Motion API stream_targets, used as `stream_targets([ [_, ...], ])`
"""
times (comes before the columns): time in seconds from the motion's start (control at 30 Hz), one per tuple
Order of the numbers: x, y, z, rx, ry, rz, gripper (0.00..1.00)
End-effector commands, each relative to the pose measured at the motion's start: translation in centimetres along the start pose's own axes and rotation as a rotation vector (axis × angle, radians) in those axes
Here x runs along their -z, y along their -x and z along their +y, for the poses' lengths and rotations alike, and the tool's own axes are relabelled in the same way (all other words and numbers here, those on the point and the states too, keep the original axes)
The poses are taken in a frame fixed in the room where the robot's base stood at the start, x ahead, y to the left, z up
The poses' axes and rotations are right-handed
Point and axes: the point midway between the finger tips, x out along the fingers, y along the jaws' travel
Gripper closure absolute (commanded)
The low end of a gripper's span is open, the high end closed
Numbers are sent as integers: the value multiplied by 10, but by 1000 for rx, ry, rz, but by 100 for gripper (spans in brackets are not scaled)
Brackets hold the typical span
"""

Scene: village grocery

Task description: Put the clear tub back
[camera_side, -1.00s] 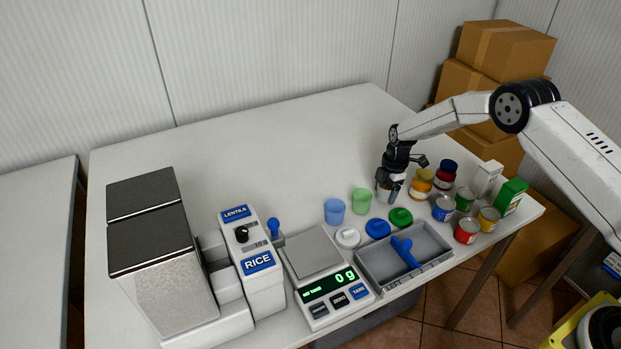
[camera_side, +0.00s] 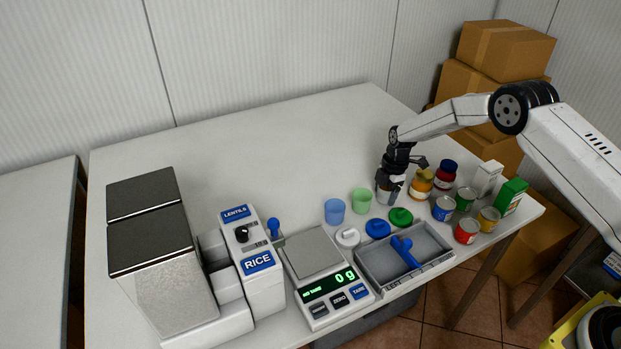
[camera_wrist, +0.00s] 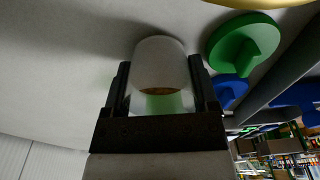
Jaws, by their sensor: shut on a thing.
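The clear tub (camera_wrist: 160,62) is whitish and see-through, between the two dark fingers of my gripper (camera_wrist: 160,95) in the wrist view. A brownish patch shows in it, with green behind. In the side view my gripper (camera_side: 390,187) points down and is shut on the clear tub (camera_side: 383,197), which is partly hidden by the fingers. The tub looks upright, at or just above the table; I cannot tell which. The green tub (camera_side: 361,201) and the blue tub (camera_side: 335,211) stand to its left.
The scale (camera_side: 325,301) reads 0 g. Jars and cans (camera_side: 444,208) crowd the right. The table's back left is free.

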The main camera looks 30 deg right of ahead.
Motion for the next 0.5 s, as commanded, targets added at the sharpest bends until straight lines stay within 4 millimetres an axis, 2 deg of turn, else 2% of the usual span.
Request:
stream_targets([
  [0.43, 0, -4, 0, 0, 0, 0, 92],
  [0.47, 0, -4, 0, -1, 0, 0, 15],
  [0.5, 0, -4, 0, -1, 0, 0, 2],
])
